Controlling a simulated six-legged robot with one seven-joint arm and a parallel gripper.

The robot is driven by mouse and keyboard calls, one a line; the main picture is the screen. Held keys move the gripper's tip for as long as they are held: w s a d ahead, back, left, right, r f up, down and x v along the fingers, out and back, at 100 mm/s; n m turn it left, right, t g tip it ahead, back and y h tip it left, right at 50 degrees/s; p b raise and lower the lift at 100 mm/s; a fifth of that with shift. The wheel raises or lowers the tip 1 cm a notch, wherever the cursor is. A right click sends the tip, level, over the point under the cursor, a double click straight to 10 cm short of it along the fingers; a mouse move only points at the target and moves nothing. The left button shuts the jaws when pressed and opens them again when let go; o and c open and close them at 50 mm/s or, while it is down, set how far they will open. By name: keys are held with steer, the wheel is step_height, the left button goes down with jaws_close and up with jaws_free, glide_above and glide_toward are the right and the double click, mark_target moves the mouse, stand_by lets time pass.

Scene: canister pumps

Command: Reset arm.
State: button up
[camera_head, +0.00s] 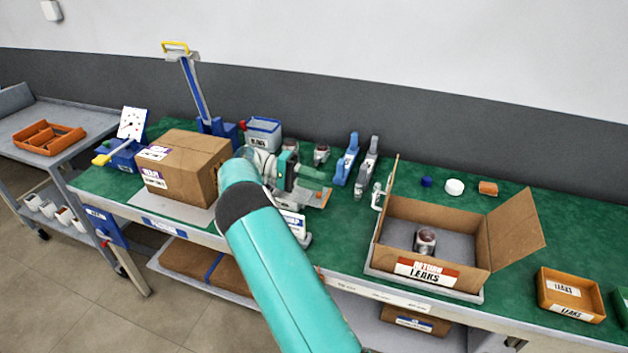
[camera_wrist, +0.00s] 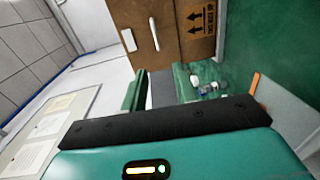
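My arm reaches from the bottom of the head view up to the middle of the green-topped bench (camera_head: 345,228). My gripper (camera_head: 318,186) is above the bench, between the closed cardboard box and the open one, with its teal fingers pointing right. In the wrist view my gripper (camera_wrist: 160,86) shows two teal fingers with a gap between them. I see nothing held in the gap. My forearm hides part of the bench front and what lies behind it.
A taped cardboard box (camera_head: 185,172) stands at left. An open "RETURN LEAKS" box (camera_head: 428,272) with a canister (camera_head: 425,240) inside stands at right. Blue and grey pump parts (camera_head: 347,160) stand behind my gripper. An orange tray (camera_head: 570,296) sits far right. A grey cart (camera_head: 82,140) is left.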

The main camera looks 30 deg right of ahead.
stand_by(0.4)
steer(key=s+a+r+n+t+y, duration=0.6)
steer(key=s+a+r+t, duration=0.25)
steer(key=s+r, duration=0.3)
steer(key=s+a+r+n+t+y, duration=0.1)
steer(key=s+a+n+t+y, duration=0.3)
steer(key=s+a+t, duration=0.6)
steer(key=s+a, duration=0.6)
steer(key=shift+s+r, duration=0.15)
steer(key=shift+s, duration=0.15)
steer(key=shift+w+d, duration=0.1)
